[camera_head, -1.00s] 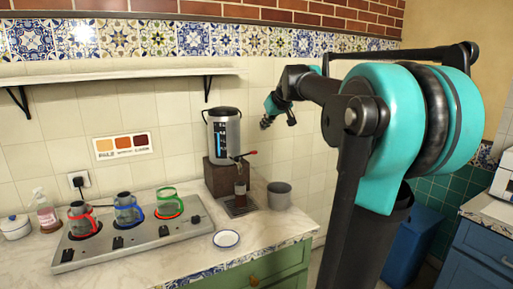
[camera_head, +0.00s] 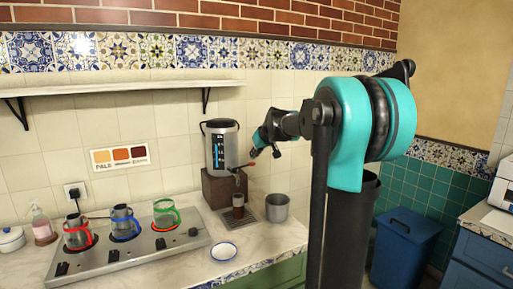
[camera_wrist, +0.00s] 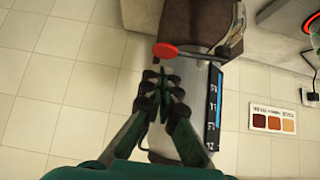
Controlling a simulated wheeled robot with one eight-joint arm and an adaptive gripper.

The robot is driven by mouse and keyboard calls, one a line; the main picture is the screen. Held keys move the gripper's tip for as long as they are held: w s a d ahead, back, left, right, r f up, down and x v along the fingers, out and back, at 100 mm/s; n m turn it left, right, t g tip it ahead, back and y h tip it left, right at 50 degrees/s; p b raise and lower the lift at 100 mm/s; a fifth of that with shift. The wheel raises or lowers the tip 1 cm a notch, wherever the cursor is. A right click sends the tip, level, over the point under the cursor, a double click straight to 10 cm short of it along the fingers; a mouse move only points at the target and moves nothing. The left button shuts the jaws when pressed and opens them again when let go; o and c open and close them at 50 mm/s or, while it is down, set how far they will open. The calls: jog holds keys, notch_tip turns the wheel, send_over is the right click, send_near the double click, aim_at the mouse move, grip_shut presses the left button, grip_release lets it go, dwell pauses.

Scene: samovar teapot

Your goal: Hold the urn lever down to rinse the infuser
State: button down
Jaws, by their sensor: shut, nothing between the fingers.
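The urn (camera_head: 221,148) is a silver cylinder with a black rim, standing on a brown block (camera_head: 221,188) against the tiled wall. Its lever ends in a red knob (camera_head: 250,165) on the right side. The knob also shows in the wrist view (camera_wrist: 165,50), just beyond my fingertips and apart from them in the picture. My gripper (camera_wrist: 163,90) is shut and empty; in the head view (camera_head: 265,153) it is close above and right of the knob. A small brown vessel (camera_head: 238,200), possibly the infuser, is below the spout on a dark drip tray (camera_head: 252,215).
A grey pot (camera_head: 276,208) stands right of the drip tray. A white dish (camera_head: 223,251) lies on the counter in front. A hob (camera_head: 140,254) with several colour-ringed vessels is at left. A wall shelf (camera_head: 120,88) runs left of the urn.

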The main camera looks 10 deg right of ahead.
aim_at(254, 163)
jog(key=shift+f, duration=0.9)
jog(key=f+y, duration=0.1)
jog(key=f+m+y, duration=0.1)
jog(key=f+y, duration=0.1)
jog(key=shift+w+d+f+m+g, duration=0.2)
jog(key=shift+d+m+g, duration=0.1)
jog(key=shift+d+g, duration=0.1)
jog(key=shift+r, duration=0.1)
dwell(1.6)
jog(key=shift+r, duration=0.7)
